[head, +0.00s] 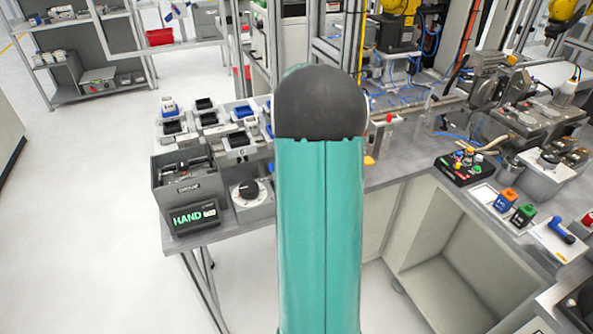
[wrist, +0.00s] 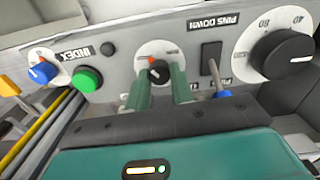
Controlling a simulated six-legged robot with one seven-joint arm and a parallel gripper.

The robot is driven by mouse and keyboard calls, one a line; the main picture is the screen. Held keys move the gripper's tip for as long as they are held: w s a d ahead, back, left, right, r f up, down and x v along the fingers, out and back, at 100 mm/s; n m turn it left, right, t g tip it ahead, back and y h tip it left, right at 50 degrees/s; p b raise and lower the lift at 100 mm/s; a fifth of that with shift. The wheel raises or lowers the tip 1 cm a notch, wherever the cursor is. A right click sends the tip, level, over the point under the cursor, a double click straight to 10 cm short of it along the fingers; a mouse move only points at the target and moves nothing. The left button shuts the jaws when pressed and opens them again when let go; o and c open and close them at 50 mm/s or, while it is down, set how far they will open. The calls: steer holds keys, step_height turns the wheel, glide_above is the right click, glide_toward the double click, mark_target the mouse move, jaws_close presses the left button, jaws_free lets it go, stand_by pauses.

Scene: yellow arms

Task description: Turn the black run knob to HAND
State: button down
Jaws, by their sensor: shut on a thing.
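In the wrist view, a small black knob (wrist: 158,70) sits on a round pale plate on a grey panel (wrist: 120,32). A small orange-red mark shows at the knob's upper edge. The labels around it are too small or hidden to read, so I cannot tell its setting. The two teal fingers of my gripper (wrist: 159,78) stand on either side of this knob, shut on it. They hide the lower part of its plate. In the head view my teal arm hides the gripper and this knob. A black display (head: 193,216) there reads HAND in green letters.
In the wrist view, a blue selector (wrist: 42,72) and a green button (wrist: 87,79) are left of the knob. A black switch (wrist: 211,57) and a large black dial (wrist: 283,54) are right. A blue-tipped lever (wrist: 221,94) stands close to the right finger.

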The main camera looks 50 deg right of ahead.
steer(key=shift+r+n, duration=0.1)
steer(key=shift+n, duration=0.8)
steer(key=c, duration=1.2)
jaws_free()
step_height(320, 180, up, 14)
